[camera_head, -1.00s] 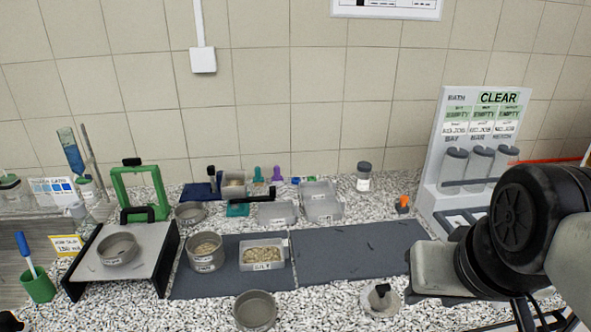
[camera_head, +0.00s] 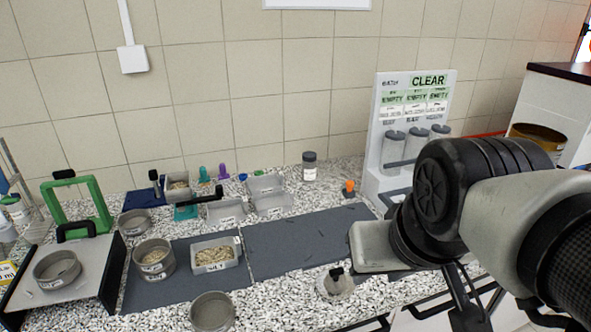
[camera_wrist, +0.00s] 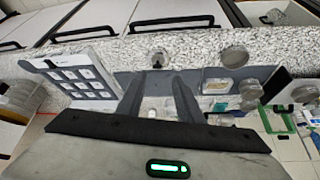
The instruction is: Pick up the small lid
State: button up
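The small lid (camera_head: 337,285) is a round, clear or pale disc with a black knob. It lies on the speckled counter in front of the right grey mat in the head view. In the wrist view, a small round piece with a dark knob (camera_wrist: 158,58), which looks like this lid, lies just beyond the fingertips. My gripper (camera_wrist: 160,76) has its two dark fingers apart with nothing held between them. It is apart from the lid. In the head view my arm hides much of the right side, and the fingertips are not clear.
A round sieve pan (camera_head: 212,312) stands left of the lid. The left mat (camera_head: 195,288) holds a sieve and a tray of grains (camera_head: 215,254). The right mat (camera_head: 300,238) is mostly clear. A rack with clear tubes (camera_head: 416,85) stands behind my arm.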

dwell(0.3)
jog(key=o, duration=0.5)
jog(key=shift+w, duration=0.15)
jog(key=o, duration=0.4)
jog(key=w, duration=0.3)
jog(key=w+f+n+g, duration=0.1)
jog(key=w, duration=0.2)
jog(key=w+g+b, duration=0.1)
jog(key=w, duration=0.2)
jog(key=shift+w+a+f+y, duration=0.1)
jog(key=shift+w+f+y, duration=0.2)
jog(key=shift+w+f, duration=0.1)
jog(key=n+g, duration=0.2)
send_over(337, 270)
jog(key=s, duration=0.2)
notch_tip(337, 270, down, 9)
jog(key=f, duration=0.3)
jog(key=f+b, duration=0.1)
jog(key=f, duration=0.3)
jog(key=w+f, duration=0.1)
jog(key=f, duration=0.3)
jog(key=shift+a+f, duration=0.1)
jog(key=shift+a, duration=0.1)
jog(key=shift+w+d+f, duration=0.1)
jog(key=shift+w+f, duration=0.15)
jog(key=shift+f, duration=1.1)
jog(key=shift+w+d+f, duration=0.1)
jog(key=shift+w+f, duration=0.1)
jog(key=shift+f, duration=1.15)
